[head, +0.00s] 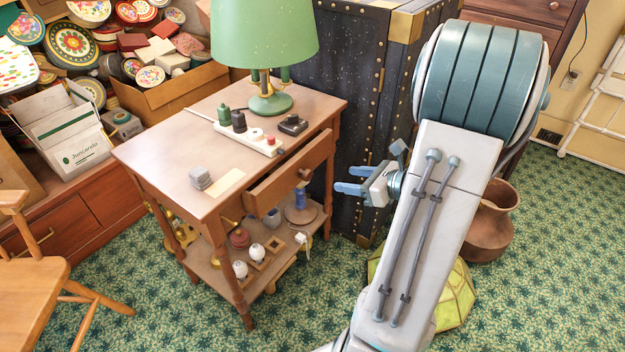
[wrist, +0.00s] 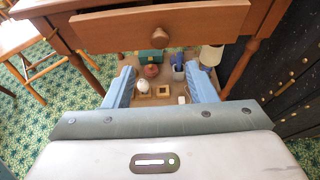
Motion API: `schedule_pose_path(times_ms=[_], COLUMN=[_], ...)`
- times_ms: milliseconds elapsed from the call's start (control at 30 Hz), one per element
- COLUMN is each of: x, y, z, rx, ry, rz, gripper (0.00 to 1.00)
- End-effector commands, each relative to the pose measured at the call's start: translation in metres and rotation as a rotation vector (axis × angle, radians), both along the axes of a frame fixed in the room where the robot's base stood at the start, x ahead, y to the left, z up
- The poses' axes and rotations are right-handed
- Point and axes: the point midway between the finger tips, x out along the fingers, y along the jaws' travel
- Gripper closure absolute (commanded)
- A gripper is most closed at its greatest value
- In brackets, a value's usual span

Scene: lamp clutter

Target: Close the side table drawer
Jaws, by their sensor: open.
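The side table (head: 165,150) is a wooden table with a lower shelf. Its drawer (head: 268,190) stands partly pulled out, its front ahead of the table's frame, with a round wooden knob (head: 305,174). In the wrist view the drawer front (wrist: 100,27) and knob (wrist: 160,38) span the top of the picture. My gripper (head: 345,179) is to the right of the drawer front in the head view, apart from it. Its blue fingers are spread and empty; in the wrist view (wrist: 158,70) they appear below the knob, with the shelf seen between them.
A green lamp (head: 268,100), a power strip (head: 250,137) and small items stand on the tabletop. Several trinkets fill the lower shelf (head: 262,283). A dark studded trunk (head: 350,100) is close behind on the right. A wooden chair (head: 35,250) stands at left.

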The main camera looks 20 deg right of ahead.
Motion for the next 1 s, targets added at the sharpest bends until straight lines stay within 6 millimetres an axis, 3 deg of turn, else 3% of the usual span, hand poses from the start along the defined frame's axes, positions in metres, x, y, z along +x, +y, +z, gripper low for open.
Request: schedule_pose_path(times_ms=[533,733,1000], x=[0.086,0.099,0.101], y=[0.049,0.056,0.057], z=[-0.043,-0.048,-0.048], rx=[0.000,0.000,0.000], ry=[0.001,0.001,0.001], rz=[0.005,0.002,0.002], gripper=[0.49,0.49,0.49])
